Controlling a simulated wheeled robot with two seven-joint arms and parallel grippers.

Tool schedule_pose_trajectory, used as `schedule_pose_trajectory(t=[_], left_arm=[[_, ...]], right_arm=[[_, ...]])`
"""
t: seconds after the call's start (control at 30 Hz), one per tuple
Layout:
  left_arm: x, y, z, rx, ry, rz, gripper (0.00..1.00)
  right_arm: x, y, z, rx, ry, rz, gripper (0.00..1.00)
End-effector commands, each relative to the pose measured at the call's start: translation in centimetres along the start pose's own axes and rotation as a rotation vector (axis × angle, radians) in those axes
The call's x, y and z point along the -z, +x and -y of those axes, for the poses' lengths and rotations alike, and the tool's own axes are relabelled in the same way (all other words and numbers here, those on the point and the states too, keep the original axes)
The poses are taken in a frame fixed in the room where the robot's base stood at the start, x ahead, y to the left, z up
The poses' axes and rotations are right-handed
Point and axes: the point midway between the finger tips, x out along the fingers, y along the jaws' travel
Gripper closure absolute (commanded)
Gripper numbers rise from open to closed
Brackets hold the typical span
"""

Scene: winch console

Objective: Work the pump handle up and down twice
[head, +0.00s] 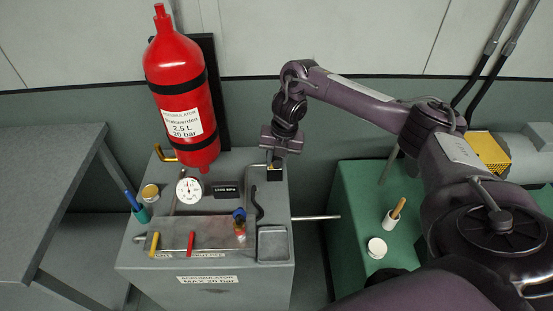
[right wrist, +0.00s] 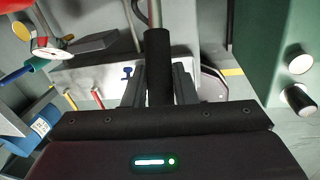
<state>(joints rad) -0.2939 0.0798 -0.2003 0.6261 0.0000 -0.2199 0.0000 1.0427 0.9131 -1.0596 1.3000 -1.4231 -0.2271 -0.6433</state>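The grey winch console (head: 205,290) stands at the centre of the head view. My right gripper (head: 274,163) points down over its back right corner. The black grip of the pump handle (head: 275,175) shows just below the fingers. In the right wrist view the black grip (right wrist: 159,62) stands between my two grey fingers (right wrist: 159,90), which lie close against both its sides. A thin metal rod runs on from the grip's far end. The handle's lower end is hard to make out. My left gripper is not in view.
A red accumulator (head: 180,85) and a gauge (head: 189,190) stand left of the gripper. Yellow (head: 154,243) and red (head: 191,242) levers are at the console's front. A metal bar (head: 318,217) sticks out right, towards a green cabinet (head: 355,185). A grey table (head: 45,165) is at left.

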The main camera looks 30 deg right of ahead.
Motion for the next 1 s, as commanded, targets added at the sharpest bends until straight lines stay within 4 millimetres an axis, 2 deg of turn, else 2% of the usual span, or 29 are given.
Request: schedule_pose_trajectory(t=[0.03, 0.17, 0.57, 0.77, 1.0], left_arm=[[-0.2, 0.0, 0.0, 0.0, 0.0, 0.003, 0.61], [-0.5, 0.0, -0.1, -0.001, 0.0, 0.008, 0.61], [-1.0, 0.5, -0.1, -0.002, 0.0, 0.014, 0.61], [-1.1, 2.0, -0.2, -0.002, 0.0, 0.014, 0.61], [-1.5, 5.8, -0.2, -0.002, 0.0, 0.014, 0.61]], right_arm=[[0.0, 0.0, 0.0, 0.0, 0.0, 0.0, 0.82], [0.0, 0.0, 0.0, 0.0, 0.0, 0.0, 0.99], [0.4, 0.7, 0.2, -0.002, -0.006, 0.023, 1.0], [1.4, 2.8, 0.7, -0.011, -0.02, 0.104, 1.0], [2.7, 6.9, 1.5, -0.028, -0.046, 0.26, 1.0]])
